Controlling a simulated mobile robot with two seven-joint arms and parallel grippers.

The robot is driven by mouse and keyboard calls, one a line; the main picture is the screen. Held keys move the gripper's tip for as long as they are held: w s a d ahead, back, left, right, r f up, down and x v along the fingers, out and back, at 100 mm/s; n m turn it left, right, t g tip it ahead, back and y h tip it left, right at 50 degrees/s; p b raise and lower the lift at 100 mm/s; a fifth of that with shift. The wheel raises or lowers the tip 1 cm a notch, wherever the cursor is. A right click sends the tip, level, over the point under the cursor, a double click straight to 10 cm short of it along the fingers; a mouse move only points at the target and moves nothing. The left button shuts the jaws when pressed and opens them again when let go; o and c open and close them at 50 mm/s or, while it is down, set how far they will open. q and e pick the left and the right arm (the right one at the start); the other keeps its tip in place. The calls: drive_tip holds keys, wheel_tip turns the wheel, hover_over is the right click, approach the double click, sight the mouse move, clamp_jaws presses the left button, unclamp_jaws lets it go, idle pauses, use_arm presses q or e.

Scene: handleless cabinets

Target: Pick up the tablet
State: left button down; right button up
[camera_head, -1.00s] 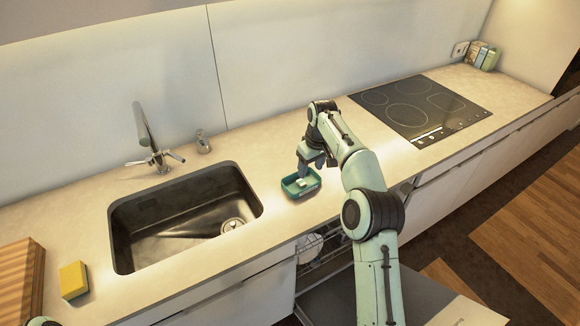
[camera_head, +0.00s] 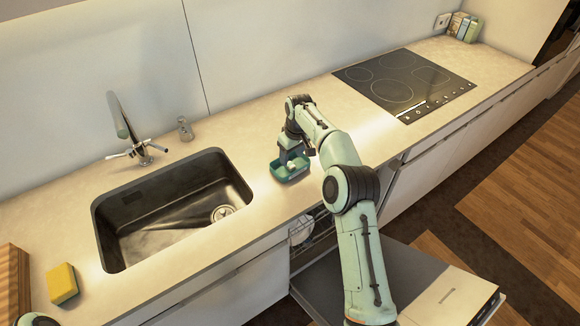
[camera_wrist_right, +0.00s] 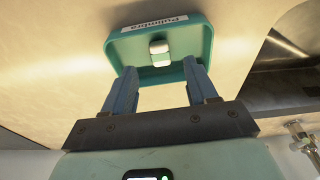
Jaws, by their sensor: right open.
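The tablet (camera_wrist_right: 160,53) is a small white block with a pale green part. It lies in a teal tray (camera_wrist_right: 119,45) with a label on its rim, seen in the right wrist view. In the head view the tray (camera_head: 283,177) stands on the counter right of the sink, and my gripper mostly hides the tablet. My right gripper (camera_wrist_right: 159,67) is open, its two blue fingers apart over the tray's near side. The tablet shows between and beyond the fingertips, not gripped. My left gripper is not in view.
The sink (camera_head: 170,215) with its faucet (camera_head: 122,125) is left of the tray. A yellow sponge (camera_head: 62,284) is at the lower left. The cooktop (camera_head: 405,83) is at the back right. An open dishwasher door (camera_head: 425,280) juts out below the counter.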

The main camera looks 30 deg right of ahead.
sight(290, 164)
drive_tip(key=f, duration=0.4)
drive_tip(key=shift+w+a, duration=0.1)
drive_tip(key=shift+w, duration=0.15)
clamp_jaws()
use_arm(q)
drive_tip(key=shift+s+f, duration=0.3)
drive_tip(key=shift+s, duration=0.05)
use_arm(e)
drive_tip(key=shift+r, duration=0.15)
